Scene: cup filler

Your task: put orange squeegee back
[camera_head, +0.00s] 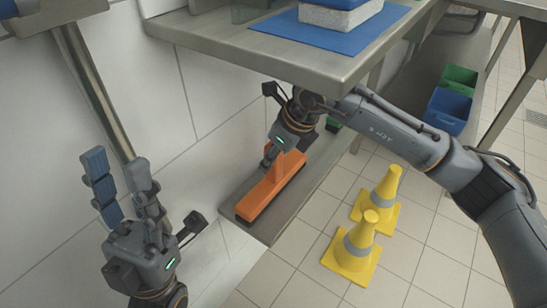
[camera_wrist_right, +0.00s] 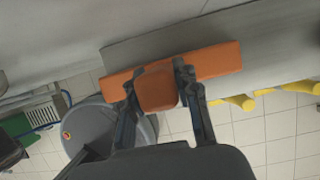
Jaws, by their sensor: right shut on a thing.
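The orange squeegee (camera_head: 270,192) is a long orange bar with a short upright grip. It lies on or just above the end of the low metal shelf (camera_head: 265,229), beside the white wall. My right gripper (camera_head: 273,157) reaches in under the upper metal shelf and is shut on the squeegee's upright grip. In the right wrist view the squeegee (camera_wrist_right: 215,62) spans across the front of the gripper (camera_wrist_right: 157,88), with its grip between the fingers. Whether it rests fully on the shelf is hard to tell. My left gripper (camera_head: 122,185) is open and empty at the left, fingers pointing up.
The upper metal shelf (camera_head: 230,48) overhangs my right gripper and carries a blue mat (camera_head: 330,38) with a pale block. Two yellow cones (camera_head: 352,247) stand on the tiled floor to the right. Blue (camera_head: 447,110) and green bins are at the upper right. A metal pole (camera_head: 97,95) stands at the left.

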